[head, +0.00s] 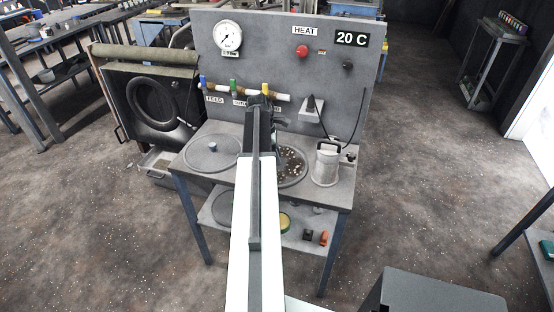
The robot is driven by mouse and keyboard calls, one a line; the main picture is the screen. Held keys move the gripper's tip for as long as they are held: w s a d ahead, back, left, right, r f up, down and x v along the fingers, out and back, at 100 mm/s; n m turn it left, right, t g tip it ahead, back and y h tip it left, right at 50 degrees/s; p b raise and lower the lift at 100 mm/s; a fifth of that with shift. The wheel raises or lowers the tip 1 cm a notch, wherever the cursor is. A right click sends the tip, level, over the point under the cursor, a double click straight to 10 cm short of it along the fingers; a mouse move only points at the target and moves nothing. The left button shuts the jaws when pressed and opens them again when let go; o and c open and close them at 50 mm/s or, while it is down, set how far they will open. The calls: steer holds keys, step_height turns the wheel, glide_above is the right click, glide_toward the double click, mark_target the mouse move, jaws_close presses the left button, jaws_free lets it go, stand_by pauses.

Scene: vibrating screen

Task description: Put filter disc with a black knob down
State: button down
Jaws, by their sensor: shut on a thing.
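My gripper (268,118) is at the far end of my arm, in front of the panel and above the bench (330,195). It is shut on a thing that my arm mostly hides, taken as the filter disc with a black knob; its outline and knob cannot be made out. A round grey plate with a blue-grey knob (213,156) lies at the left of the bench top. A round dark pan with pale bits (292,167) is partly hidden just right of my arm.
A metal canister (327,164) stands at the right of the bench. The upright panel (270,56) carries a gauge (228,36), a red button (302,51) and coloured valves. The lower shelf holds a yellow-green round thing (285,222) and small fittings.

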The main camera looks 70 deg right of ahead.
steer(key=c, duration=1.1)
jaws_free()
steer(key=p+v, duration=1.1)
steer(key=v, duration=0.1)
steer(key=shift+r+p, duration=0.1)
steer(key=shift+p, duration=0.2)
steer(key=shift+w+a, duration=0.1)
